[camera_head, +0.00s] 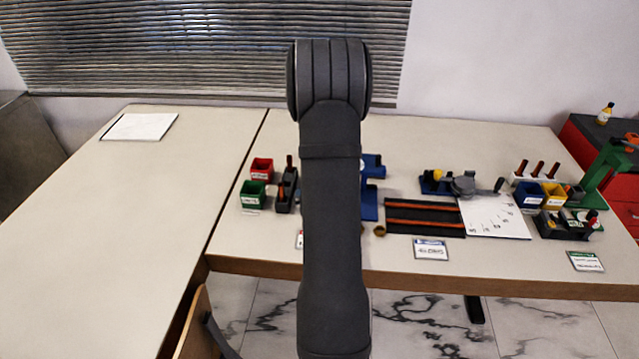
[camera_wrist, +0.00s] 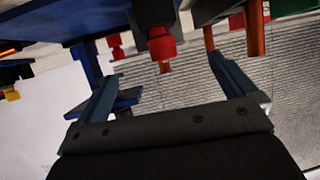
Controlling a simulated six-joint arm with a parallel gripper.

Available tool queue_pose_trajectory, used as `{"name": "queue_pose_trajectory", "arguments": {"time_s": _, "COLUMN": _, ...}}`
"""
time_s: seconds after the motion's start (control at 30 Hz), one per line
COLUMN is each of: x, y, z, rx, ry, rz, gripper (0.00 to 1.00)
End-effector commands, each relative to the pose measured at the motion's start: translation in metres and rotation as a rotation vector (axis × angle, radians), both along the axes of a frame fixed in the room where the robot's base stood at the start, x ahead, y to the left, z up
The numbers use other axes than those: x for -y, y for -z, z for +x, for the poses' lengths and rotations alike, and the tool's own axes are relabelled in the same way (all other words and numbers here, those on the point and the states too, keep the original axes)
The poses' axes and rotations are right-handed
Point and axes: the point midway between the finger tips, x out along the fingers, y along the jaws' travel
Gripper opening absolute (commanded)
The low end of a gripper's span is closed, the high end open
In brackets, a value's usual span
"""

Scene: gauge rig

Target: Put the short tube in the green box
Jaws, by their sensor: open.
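The green box (camera_head: 253,194) stands on the table, left of my arm in the head view, with a white label on its front. My gripper (camera_wrist: 163,64) shows in the wrist view with two blue fingers spread apart and nothing clearly held between them. In the head view it is hidden behind my arm. A copper-coloured tube (camera_wrist: 256,30) and another copper-coloured piece (camera_wrist: 209,38) show beyond the right finger. I cannot tell whether either is the short tube. A red-ended dark part (camera_wrist: 161,43) shows between the fingertips, its distance unclear.
A red box (camera_head: 262,167) stands behind the green box, and a dark holder (camera_head: 285,196) is right of it. A blue stand (camera_head: 371,190) is partly hidden by my arm. A dark tray (camera_head: 424,219) lies to the right. The left table top (camera_head: 110,230) is mostly clear.

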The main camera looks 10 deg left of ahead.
Motion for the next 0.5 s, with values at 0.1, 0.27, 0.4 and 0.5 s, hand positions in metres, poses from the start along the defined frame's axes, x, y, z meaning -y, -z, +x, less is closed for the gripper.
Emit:
{"name": "queue_pose_trajectory", "arguments": {"time_s": 0.1, "x": 0.001, "y": -0.005, "z": -0.010, "rx": 0.000, "ry": 0.000, "rz": 0.000, "gripper": 1.00}}
{"name": "queue_pose_trajectory", "arguments": {"time_s": 0.27, "x": 0.005, "y": -0.017, "z": -0.036, "rx": 0.001, "ry": 0.000, "rz": 0.000, "gripper": 1.00}}
{"name": "queue_pose_trajectory", "arguments": {"time_s": 0.4, "x": 0.008, "y": -0.028, "z": -0.060, "rx": 0.002, "ry": 0.000, "rz": 0.000, "gripper": 1.00}}
{"name": "queue_pose_trajectory", "arguments": {"time_s": 0.5, "x": 0.010, "y": -0.034, "z": -0.073, "rx": 0.002, "ry": 0.000, "rz": 0.000, "gripper": 1.00}}
